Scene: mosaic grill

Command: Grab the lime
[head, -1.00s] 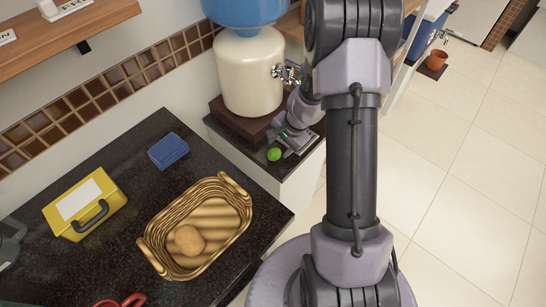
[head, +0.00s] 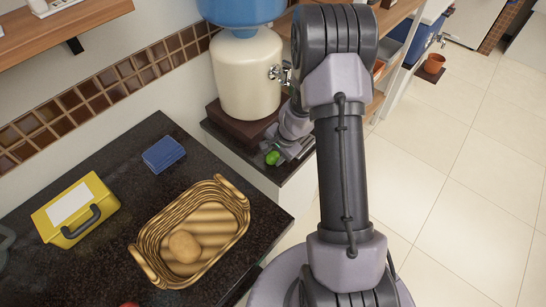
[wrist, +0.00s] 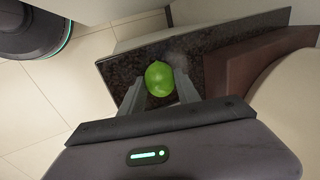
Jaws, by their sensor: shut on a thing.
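The lime (head: 272,158) is a small bright green fruit at the dark-topped stand beside the water dispenser in the head view. In the wrist view the lime (wrist: 159,79) sits between the two fingers of my gripper (wrist: 160,90). My gripper (head: 280,156) is shut on the lime, with one finger on each side. The lime is at or just above the dark stone top (wrist: 120,70); I cannot tell whether it still touches it. The arm hides part of the stand in the head view.
The water dispenser (head: 250,80) stands on a brown block (head: 232,122) right behind my gripper. On the dark counter (head: 100,160) are a wicker basket (head: 146,240) holding a potato (head: 184,246), a yellow case (head: 76,208) and a blue block (head: 163,153). Open tiled floor (head: 450,190) lies right.

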